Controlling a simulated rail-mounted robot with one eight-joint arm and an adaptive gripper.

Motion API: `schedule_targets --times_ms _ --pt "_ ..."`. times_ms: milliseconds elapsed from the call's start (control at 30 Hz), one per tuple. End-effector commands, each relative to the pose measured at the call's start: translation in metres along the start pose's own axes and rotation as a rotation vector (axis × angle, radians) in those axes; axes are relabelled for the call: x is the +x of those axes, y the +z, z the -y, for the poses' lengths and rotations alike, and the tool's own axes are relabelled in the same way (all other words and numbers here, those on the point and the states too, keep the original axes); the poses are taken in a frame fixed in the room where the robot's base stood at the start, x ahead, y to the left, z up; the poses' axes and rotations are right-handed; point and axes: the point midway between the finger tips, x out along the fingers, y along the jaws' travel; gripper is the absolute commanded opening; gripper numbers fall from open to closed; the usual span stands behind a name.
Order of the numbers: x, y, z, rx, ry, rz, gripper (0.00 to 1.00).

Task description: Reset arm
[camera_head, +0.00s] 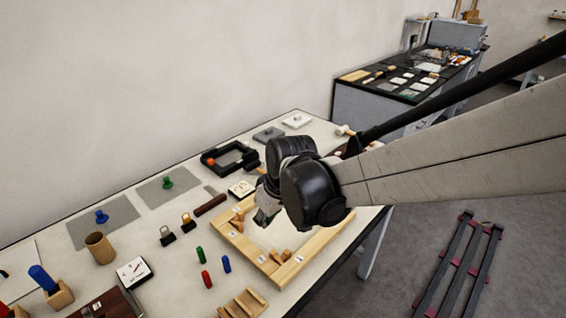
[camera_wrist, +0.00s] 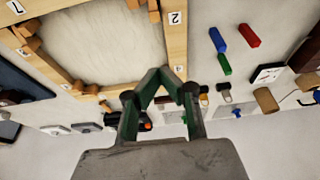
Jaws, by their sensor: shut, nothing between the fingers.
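My arm reaches in from the right in the head view, and my gripper (camera_head: 262,218) hangs above the table (camera_head: 150,223), over the back left side of a wooden frame (camera_head: 318,250). In the wrist view my gripper (camera_wrist: 158,72) shows its two dark green fingers closed in toward each other with nothing held. The wooden frame (camera_wrist: 176,45) also shows there, with number labels and small wooden blocks around a pale inner area. My arm hides part of the frame and table in the head view.
Red (camera_head: 206,279), green (camera_head: 200,254) and blue (camera_head: 227,264) pegs lie left of the frame. A brown cup (camera_head: 99,247), two small padlock-like pieces (camera_head: 167,236) and a black tray (camera_head: 229,158) stand nearby. A second bench (camera_head: 350,108) stands behind. Dark rails (camera_head: 463,262) lie on the floor.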

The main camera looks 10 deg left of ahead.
Motion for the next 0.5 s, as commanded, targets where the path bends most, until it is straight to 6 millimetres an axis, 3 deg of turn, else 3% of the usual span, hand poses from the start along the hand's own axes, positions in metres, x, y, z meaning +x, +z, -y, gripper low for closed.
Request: schedule_targets --times_ms 167,500 --pt "-0.02 0.012 -0.011 0.044 0.022 -0.012 0.0" --pt "-0.097 0.077 -0.053 0.27 0.133 -0.075 0.0"
